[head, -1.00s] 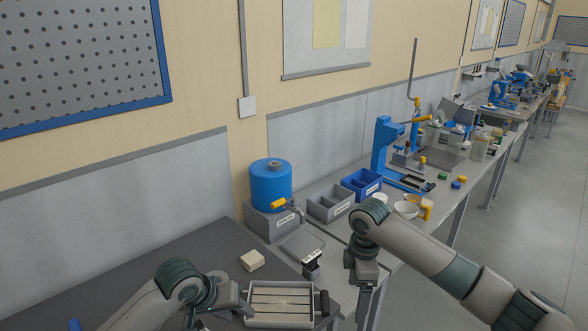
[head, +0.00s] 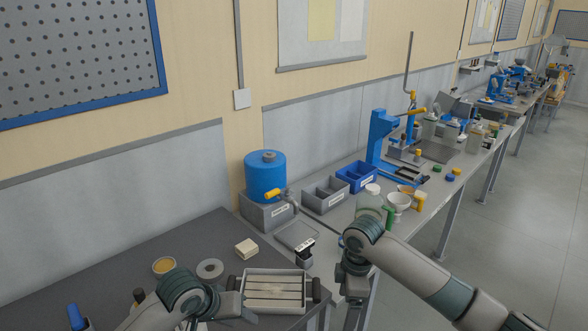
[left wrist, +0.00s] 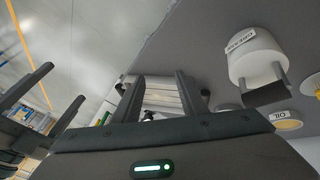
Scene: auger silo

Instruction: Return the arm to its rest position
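My left gripper (head: 238,284) comes in low at the left of the head view, just left of a pale shallow tray (head: 274,290) on the dark bench. In the left wrist view its two dark fingers (left wrist: 160,86) are spread apart with nothing between them; the tray (left wrist: 161,98) shows beyond. My right arm comes in from the right, and its gripper (head: 354,286) hangs low by the bench's front edge, right of the tray. Its fingers are too small and dark there to tell their opening.
A blue tank (head: 265,177) with a yellow-handled tap stands behind the tray. A cream block (head: 246,248), a grey ring-like item (head: 210,269) and an amber bowl (head: 164,267) lie near my left arm. Grey bins (head: 325,196) and a blue press (head: 380,145) stand further right.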

